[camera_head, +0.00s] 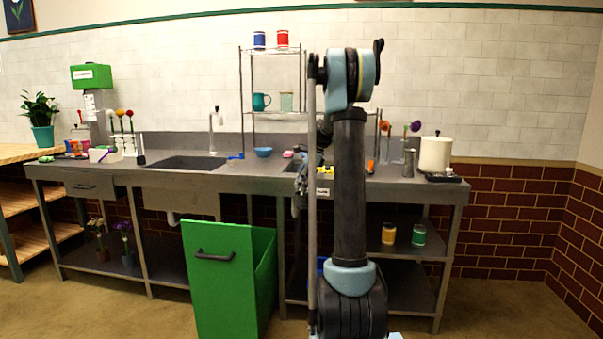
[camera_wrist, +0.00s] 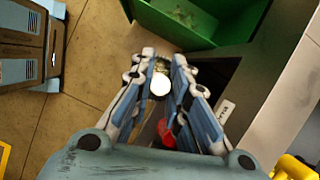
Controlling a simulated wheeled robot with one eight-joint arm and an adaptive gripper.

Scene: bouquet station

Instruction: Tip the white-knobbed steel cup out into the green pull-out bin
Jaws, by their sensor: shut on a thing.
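In the wrist view, my gripper (camera_wrist: 162,66) is shut on the white-knobbed steel cup, whose round white knob (camera_wrist: 160,84) shows between the fingers. The fingers hide most of the cup's body, so I cannot tell its tilt or contents. The green pull-out bin (camera_head: 222,285) stands open at the front of the counter. In the wrist view the bin (camera_wrist: 240,25) lies beyond the fingertips, with some small pale greenish matter on its floor. In the head view my arm stands right of the bin and hides the cup.
The steel counter (camera_head: 225,173) holds a blue bowl (camera_head: 263,152), a white pot (camera_head: 435,154) and flower holders. A wire rack stands behind. Yellow (camera_head: 388,233) and green (camera_head: 419,235) tins sit on a lower shelf. A red thing (camera_wrist: 165,133) shows below the gripper. Open floor lies in front.

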